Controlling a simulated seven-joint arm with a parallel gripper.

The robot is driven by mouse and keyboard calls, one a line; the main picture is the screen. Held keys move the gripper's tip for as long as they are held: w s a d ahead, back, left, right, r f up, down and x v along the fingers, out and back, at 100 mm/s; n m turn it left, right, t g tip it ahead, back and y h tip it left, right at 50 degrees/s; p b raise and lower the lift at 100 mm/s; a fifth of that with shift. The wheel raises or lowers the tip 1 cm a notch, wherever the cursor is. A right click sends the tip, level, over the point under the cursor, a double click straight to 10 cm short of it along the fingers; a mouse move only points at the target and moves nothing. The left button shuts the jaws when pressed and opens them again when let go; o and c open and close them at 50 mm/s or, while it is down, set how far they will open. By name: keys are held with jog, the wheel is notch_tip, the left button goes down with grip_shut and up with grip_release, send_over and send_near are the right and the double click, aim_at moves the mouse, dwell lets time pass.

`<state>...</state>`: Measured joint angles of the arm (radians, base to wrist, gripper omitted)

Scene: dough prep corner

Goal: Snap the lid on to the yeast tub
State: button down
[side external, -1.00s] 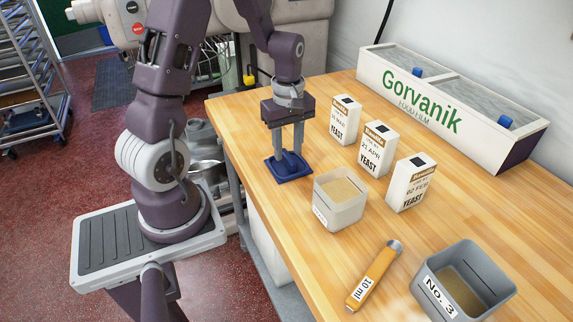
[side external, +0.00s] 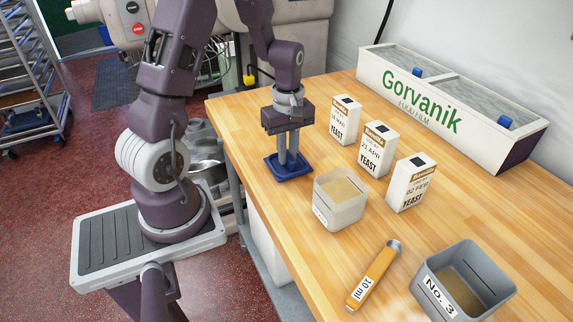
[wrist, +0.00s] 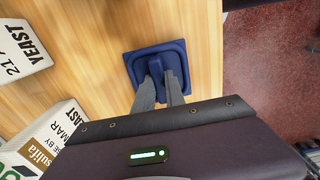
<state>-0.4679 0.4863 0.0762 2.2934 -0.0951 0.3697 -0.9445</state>
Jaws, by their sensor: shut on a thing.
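The blue square lid (side external: 301,168) lies flat on the wooden worktop; it also shows in the wrist view (wrist: 180,54). My gripper (side external: 287,158) points down over it, its fingers (wrist: 160,84) shut on the raised grip in the lid's middle. An open light-grey tub (side external: 338,211) of tan granules stands just right of and nearer than the lid. Its label is too small to read. A darker grey tub (side external: 433,298), marked No. 3 and holding brownish contents, stands at the front right. Neither tub has a lid on.
Several yeast cartons (side external: 376,150) stand in a row behind the light tub. An orange-handled 10 ml scoop (side external: 373,277) lies between the tubs. A long Gorvanik film box (side external: 450,117) lines the wall. The worktop's left edge (side external: 240,163) is close to the lid.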

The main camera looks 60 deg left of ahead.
aim_at(288, 153)
notch_tip(288, 153, up, 22)
jog(key=w+d, duration=0.3)
jog(key=d, duration=1.5)
notch_tip(288, 153, down, 5)
jog(key=shift+s+a+r, duration=0.1)
jog(key=shift+r, duration=0.1)
notch_tip(288, 153, down, 7)
jog(key=shift+f, duration=1.05)
dwell(0.9)
jog(key=c, duration=1.3)
grip_release()
